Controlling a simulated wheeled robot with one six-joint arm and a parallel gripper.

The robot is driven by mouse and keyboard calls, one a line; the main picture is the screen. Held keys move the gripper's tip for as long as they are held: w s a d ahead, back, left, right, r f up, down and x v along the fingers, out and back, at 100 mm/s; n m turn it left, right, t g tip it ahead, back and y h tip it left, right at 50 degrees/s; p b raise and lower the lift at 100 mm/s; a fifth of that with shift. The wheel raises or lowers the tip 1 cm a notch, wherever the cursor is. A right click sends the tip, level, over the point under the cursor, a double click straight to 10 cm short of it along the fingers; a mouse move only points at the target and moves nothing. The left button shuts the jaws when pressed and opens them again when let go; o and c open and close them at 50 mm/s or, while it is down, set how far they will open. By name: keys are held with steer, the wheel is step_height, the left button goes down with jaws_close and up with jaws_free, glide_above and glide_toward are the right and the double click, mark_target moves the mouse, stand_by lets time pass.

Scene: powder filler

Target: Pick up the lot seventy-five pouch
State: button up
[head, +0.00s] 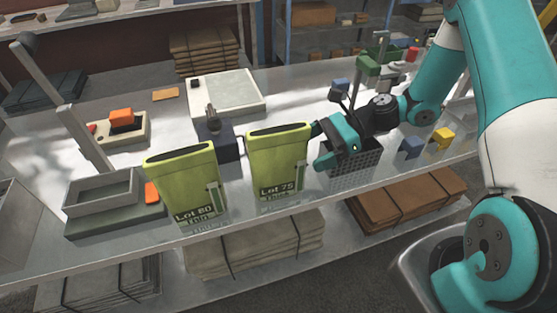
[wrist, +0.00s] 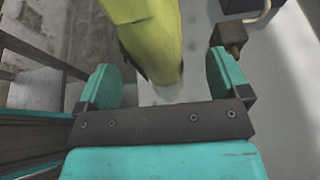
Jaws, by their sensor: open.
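The Lot 75 pouch (head: 279,165) is a yellow-green upright pouch with a dark open top, standing on the bench near its front edge. The similar Lot 80 pouch (head: 188,189) stands to its left. My gripper (head: 318,147) is just right of the Lot 75 pouch, its fingers pointing towards the pouch's right side. In the wrist view, the open teal fingers (wrist: 168,85) stand apart, with a yellow-green pouch (wrist: 152,35) in front of and partly between them. Whether the fingers touch the pouch cannot be told.
A dark mesh basket (head: 355,172) sits below my gripper. A dark blue device (head: 222,143) stands behind the pouches. A grey tray (head: 102,193) is at left, a white scale-like plate (head: 228,95) at the back. Blue and yellow blocks (head: 442,138) lie at right.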

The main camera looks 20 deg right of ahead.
mark_target(296, 158)
steer(key=x, duration=0.1)
steer(key=p+x, duration=0.1)
steer(key=x, duration=0.2)
steer(key=shift+s+a+r+p, duration=0.1)
steer(key=shift+s+r+p, duration=0.1)
steer(key=shift+s+p, duration=0.15)
steer(key=shift+w+a+f, duration=0.1)
steer(key=shift+a+f, duration=0.15)
steer(key=shift+a, duration=0.1)
steer(key=c, duration=1.2)
steer(key=shift+r, duration=0.1)
